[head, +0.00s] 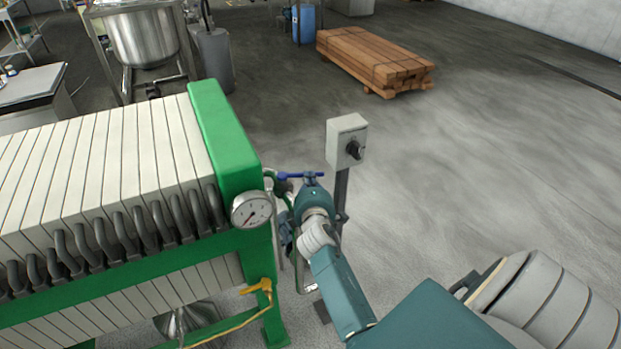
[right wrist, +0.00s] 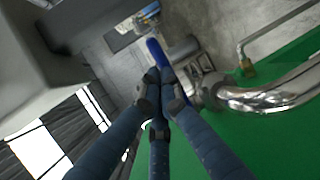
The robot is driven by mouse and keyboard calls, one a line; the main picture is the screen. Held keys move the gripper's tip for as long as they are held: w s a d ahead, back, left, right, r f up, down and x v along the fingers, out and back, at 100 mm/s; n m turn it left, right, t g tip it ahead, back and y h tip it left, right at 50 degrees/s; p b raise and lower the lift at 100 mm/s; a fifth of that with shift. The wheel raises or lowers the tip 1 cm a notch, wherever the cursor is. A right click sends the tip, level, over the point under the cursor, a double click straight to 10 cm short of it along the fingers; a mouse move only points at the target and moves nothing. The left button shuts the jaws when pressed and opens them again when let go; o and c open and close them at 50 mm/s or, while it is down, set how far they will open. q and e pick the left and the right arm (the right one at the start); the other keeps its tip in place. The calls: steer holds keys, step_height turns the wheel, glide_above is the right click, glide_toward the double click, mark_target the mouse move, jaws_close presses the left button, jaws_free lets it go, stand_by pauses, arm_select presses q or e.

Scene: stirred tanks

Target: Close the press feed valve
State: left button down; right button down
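The press feed valve has a blue lever handle (head: 290,176) and sits on pipework beside the green end frame of the filter press. The same blue handle (right wrist: 155,51) shows in the right wrist view, running out from my fingertips. My right gripper (head: 312,184) is at the right part of the handle in the head view. In the right wrist view the fingers of my right gripper (right wrist: 160,80) are drawn together around the near end of the handle. The fingers hide that end and the exact contact. My left gripper is in neither view.
The filter press has a green frame (head: 225,135), a round gauge (head: 251,209) and a lower yellow-handled valve (head: 258,287). A grey switch box (head: 346,142) on a post stands close behind my right gripper. Stacked timber (head: 372,60) lies farther back. The floor to the right is clear.

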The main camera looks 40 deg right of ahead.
steer(key=w+d+y+p, duration=0.1)
steer(key=w+d+n+t+p, duration=0.1)
steer(key=shift+w+d+n+y, duration=0.15)
steer(key=shift+d+n+y, duration=0.15)
steer(key=shift+y, duration=0.1)
stand_by(0.5)
